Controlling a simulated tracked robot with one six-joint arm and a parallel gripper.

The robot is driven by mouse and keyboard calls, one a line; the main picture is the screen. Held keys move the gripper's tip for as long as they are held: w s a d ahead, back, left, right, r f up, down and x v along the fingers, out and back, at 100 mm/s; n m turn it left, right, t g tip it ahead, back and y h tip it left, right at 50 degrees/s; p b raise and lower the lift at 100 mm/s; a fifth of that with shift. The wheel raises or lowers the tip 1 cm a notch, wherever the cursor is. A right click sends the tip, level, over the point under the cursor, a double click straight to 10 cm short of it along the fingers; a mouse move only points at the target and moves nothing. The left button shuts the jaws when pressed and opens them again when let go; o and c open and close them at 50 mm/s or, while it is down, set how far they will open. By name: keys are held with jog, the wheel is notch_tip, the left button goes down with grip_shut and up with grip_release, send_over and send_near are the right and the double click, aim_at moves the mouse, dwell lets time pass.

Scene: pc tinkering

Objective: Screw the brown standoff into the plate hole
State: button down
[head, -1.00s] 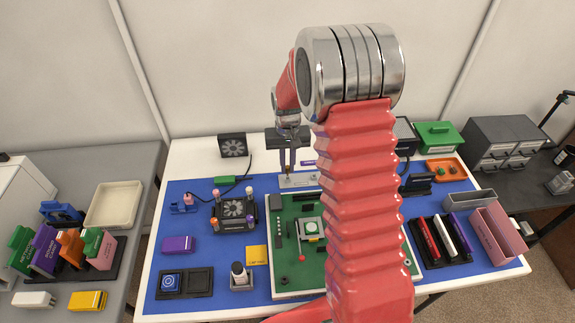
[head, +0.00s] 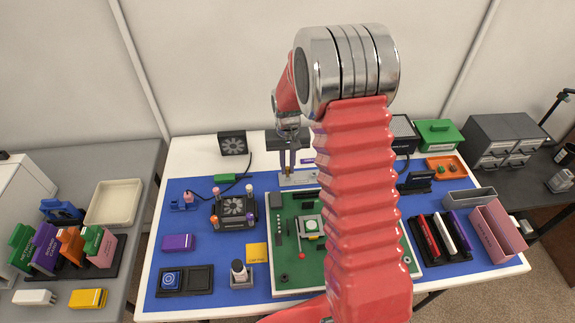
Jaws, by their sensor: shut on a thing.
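My gripper (head: 290,165) points straight down at the back middle of the blue mat, over the light grey metal plate (head: 299,179). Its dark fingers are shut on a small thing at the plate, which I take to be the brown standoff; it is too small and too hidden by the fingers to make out. The plate hole under the fingertips is hidden too. My arm covers the right end of the plate.
A green motherboard (head: 285,270) lies in front of the plate. A fan cooler with coloured posts (head: 233,209) and a green block (head: 224,177) stand to the left. A black fan (head: 232,144) stands behind. The mat's left part has some free room.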

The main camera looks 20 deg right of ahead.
jog(key=shift+f, duration=0.45)
jog(key=shift+m, duration=0.3)
jog(key=shift+m, duration=11.2)
jog(key=c, duration=1.7)
grip_release()
